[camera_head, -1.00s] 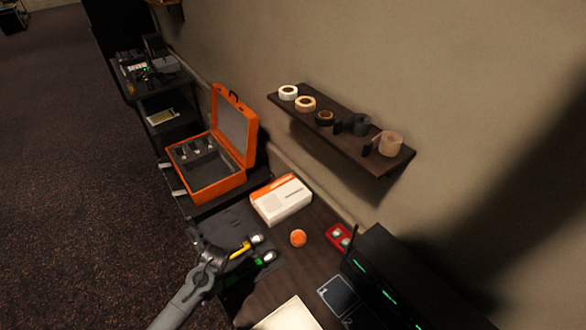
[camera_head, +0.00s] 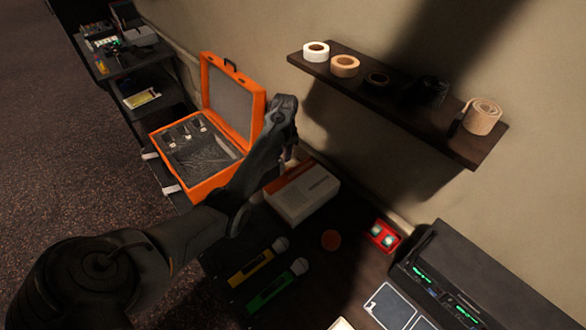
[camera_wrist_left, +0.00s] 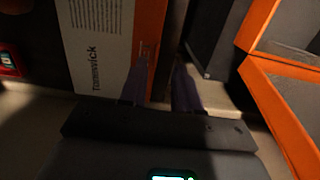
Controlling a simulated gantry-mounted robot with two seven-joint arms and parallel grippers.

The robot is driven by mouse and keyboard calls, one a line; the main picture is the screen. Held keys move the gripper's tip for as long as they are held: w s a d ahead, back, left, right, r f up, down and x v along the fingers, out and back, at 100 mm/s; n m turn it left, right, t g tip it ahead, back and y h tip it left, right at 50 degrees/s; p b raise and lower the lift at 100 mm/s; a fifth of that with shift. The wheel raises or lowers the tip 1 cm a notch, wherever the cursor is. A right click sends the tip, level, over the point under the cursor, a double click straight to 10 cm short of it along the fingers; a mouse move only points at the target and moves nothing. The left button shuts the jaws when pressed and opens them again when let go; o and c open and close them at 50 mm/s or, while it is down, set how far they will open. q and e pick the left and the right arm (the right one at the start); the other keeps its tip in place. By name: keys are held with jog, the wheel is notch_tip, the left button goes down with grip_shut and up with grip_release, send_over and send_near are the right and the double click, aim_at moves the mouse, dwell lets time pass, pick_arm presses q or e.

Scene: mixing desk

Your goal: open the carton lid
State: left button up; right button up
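The white and orange carton (camera_head: 312,198) lies on the dark desk, right of the orange case, and looks shut. My left arm reaches across from the left. The left gripper (camera_head: 289,160) points down at the carton's far left corner, partly hidden by its own wrist. In the left wrist view, the carton (camera_wrist_left: 95,45) shows its printed white face and orange edge. The left gripper's two fingers (camera_wrist_left: 162,82) are apart with nothing between them. One finger overlaps the orange edge in the picture; I cannot tell if it touches. My right gripper is not in view.
An open orange case (camera_head: 203,150) stands left of the carton, its lid upright. A shelf (camera_head: 400,105) with tape rolls hangs above.

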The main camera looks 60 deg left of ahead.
pick_arm(q)
jog(key=shift+t, duration=0.4)
jog(key=f, duration=0.3)
jog(key=w+f+b, duration=0.1)
jog(key=f, duration=0.2)
jog(key=w+f+b, duration=0.1)
jog(key=f, duration=0.1)
jog(key=shift+f, duration=0.4)
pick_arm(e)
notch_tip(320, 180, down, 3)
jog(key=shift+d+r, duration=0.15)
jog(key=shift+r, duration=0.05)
pick_arm(q)
jog(key=shift+c, duration=0.5)
grip_shut()
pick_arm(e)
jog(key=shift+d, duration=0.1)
